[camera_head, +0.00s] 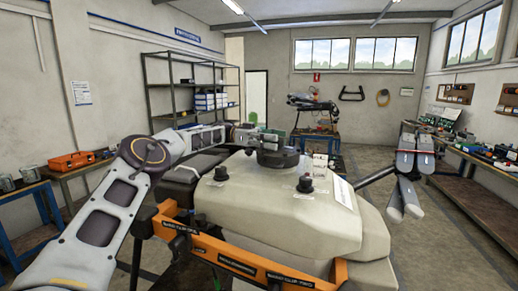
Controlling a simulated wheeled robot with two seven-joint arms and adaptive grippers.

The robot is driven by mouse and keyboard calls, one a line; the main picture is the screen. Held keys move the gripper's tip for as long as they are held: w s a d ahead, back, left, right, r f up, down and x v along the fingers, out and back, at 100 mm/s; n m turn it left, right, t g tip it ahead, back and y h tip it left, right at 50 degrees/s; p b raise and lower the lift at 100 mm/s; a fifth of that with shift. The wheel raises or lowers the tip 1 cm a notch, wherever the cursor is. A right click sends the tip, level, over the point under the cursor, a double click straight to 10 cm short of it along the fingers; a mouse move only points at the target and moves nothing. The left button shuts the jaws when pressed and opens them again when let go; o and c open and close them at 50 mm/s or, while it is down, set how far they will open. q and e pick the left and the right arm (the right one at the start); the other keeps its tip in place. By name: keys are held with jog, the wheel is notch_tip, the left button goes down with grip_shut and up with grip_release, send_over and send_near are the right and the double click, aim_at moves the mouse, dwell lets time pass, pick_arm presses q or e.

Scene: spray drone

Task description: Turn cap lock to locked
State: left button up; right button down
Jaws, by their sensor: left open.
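The spray drone's pale tank body (275,205) fills the lower middle of the head view. A dark round cap (277,158) sits on top of the tank toward its far side. My left arm reaches in from the left and over the tank's far side. My left gripper (268,139) is at the cap, small and dark against it, with its jaws open. I cannot tell whether the fingers touch the cap. The cap's lock markings are too small to read. My right gripper is out of view.
Two black knobs stand on the tank top, one at left (221,174) and one at right (305,184). An orange frame bar (240,262) crosses the near side. Folded grey drone parts (408,170) stick out at right. Benches and a shelf (190,90) line the walls.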

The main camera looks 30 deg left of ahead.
pick_arm(q)
jog(key=shift+s+n+t+y, duration=0.15)
jog(key=shift+n+t+y, duration=0.15)
jog(key=shift+n+t, duration=0.85)
jog(key=shift+s+n+t+y, duration=0.1)
jog(key=shift+n+t+y, duration=0.4)
jog(key=shift+t, duration=1.05)
jog(key=shift+s+d+n+t+y+b, duration=0.1)
jog(key=shift+n+t+y+b, duration=0.4)
jog(key=shift+n+t, duration=1.15)
jog(key=shift+s+d+n+t+y+b, duration=0.1)
jog(key=shift+n+t+y+b, duration=0.2)
jog(key=shift+n+t+y, duration=1)
jog(key=shift+s+d+n+t+y+b, duration=0.1)
jog(key=shift+n+t+y+b, duration=0.6)
jog(key=shift+n+t+y, duration=0.6)
jog(key=shift+s+d+n+t+y+b, duration=0.1)
jog(key=shift+n+t+y+b, duration=0.65)
jog(key=shift+y, duration=0.95)
jog(key=shift+d+n+t+y, duration=0.15)
jog(key=shift+n+t+y, duration=0.55)
jog(key=shift+y, duration=0.7)
jog(key=shift+n+y, duration=1.05)
jog(key=shift+y, duration=0.45)
jog(key=shift+s+a+b, duration=0.2)
jog(key=shift+s+b, duration=0.45)
jog(key=shift+s, duration=3.45)
jog(key=shift+s+a+b, duration=0.15)
jog(key=shift+s+b, duration=0.15)
jog(key=shift+s, duration=0.7)
